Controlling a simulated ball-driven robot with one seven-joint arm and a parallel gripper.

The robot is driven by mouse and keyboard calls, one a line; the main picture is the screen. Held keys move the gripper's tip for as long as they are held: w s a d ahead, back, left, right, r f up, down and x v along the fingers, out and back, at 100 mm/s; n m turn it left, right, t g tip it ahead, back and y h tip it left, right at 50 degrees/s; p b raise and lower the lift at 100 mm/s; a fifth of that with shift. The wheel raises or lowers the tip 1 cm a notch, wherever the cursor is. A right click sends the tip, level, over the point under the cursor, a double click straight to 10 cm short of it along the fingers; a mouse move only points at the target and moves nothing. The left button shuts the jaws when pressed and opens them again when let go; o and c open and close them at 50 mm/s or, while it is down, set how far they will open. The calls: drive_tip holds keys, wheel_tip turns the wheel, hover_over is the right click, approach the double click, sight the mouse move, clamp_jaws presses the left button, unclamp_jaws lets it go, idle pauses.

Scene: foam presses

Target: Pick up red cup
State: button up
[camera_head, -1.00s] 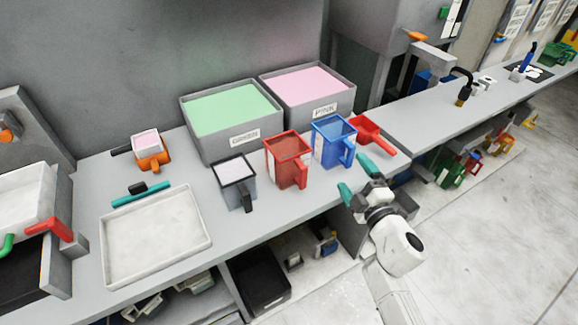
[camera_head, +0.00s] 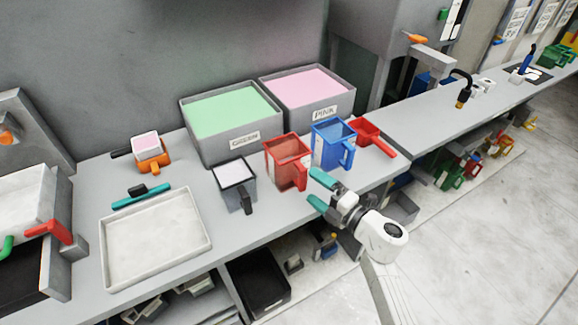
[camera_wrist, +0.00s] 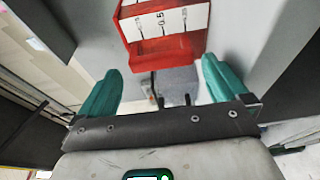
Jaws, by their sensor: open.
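The red cup (camera_head: 283,163) stands upright on the bench between the grey cup and the blue cup, with its handle facing the bench's front edge. My gripper (camera_head: 314,189), with teal fingers, is open and empty, in front and slightly right of the red cup, close to its handle. In the wrist view the red cup (camera_wrist: 165,28) shows ahead at the top, with white scale marks on one side. The open teal fingers (camera_wrist: 160,85) are spread on either side below it. The cup is not between the fingertips. Whether a finger touches the handle cannot be told.
The blue cup (camera_head: 328,149) stands close on the right, the grey cup (camera_head: 233,174) on the left. The green bin (camera_head: 196,144) and pink bin (camera_head: 342,100) stand behind. A red scoop (camera_head: 377,133) lies farther right. A white tray (camera_head: 110,281) lies at left.

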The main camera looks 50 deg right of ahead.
sight(306, 169)
drive_tip(key=w, duration=0.5)
drive_tip(key=shift+d+f+p, duration=0.1)
drive_tip(key=shift+d+p, duration=0.05)
drive_tip(key=shift+p, duration=0.15)
drive_tip(key=c, duration=0.7)
drive_tip(key=shift+c, duration=0.2)
drive_tip(key=shift+r, duration=0.6)
drive_tip(key=r, duration=0.1)
drive_tip(key=r+p, duration=0.1)
drive_tip(key=shift+s+r, duration=0.2)
drive_tip(key=shift+r, duration=0.2)
drive_tip(key=s+r, duration=0.9)
drive_tip(key=s, duration=0.4)
drive_tip(key=shift+s+p, duration=0.3)
drive_tip(key=shift+p, duration=0.05)
